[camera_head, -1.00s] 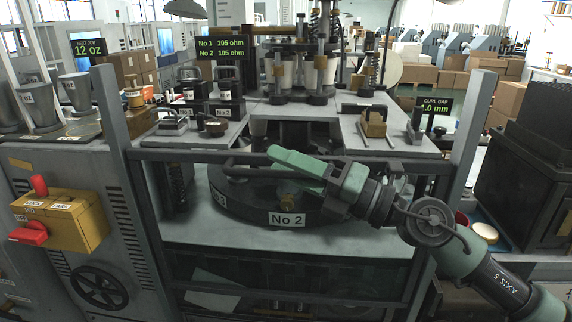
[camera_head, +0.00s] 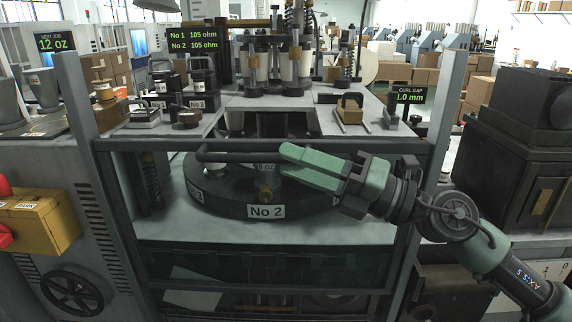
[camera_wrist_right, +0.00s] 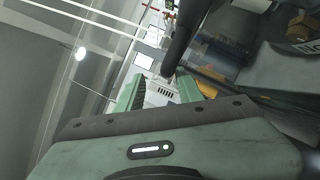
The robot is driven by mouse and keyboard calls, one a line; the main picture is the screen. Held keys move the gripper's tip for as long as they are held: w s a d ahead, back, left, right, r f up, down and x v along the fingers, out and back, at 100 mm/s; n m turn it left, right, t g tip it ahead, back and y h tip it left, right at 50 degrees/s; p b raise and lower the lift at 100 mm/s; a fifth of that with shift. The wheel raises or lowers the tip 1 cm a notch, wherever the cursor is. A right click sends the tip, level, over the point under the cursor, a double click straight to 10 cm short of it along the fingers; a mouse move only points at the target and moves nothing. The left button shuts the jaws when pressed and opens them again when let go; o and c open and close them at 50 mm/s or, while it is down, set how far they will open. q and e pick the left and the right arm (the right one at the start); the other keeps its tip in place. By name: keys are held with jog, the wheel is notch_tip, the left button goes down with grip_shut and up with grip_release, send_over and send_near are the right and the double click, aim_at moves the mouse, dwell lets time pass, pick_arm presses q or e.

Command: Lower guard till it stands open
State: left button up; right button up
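The guard's dark handle bar (camera_head: 235,156) runs level across the front of the machine opening, between two grey posts. I cannot make out a panel around it. My right gripper (camera_head: 287,160) comes in from the right, with its green fingers over the bar's right part. In the right wrist view the fingers (camera_wrist_right: 160,92) stand apart, and a dark bar (camera_wrist_right: 187,38) reaches down to the gap between them. No finger is clearly pressed on it; whether the bar lies between the tips or just beyond them is hard to tell. My left gripper is not in view.
A dark round turntable (camera_head: 225,203) marked No 2 sits behind the bar. Grey posts (camera_head: 78,95) and (camera_head: 447,110) flank the opening, with a crossbar (camera_head: 180,144) above. A yellow switch box (camera_head: 45,222) is at left, a dark cabinet (camera_head: 505,165) at right.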

jog(key=b+v, duration=0.1)
jog(key=v, duration=0.1)
jog(key=shift+s+d+f, duration=0.1)
jog(key=shift+s+d, duration=0.05)
jog(key=shift+d, duration=0.15)
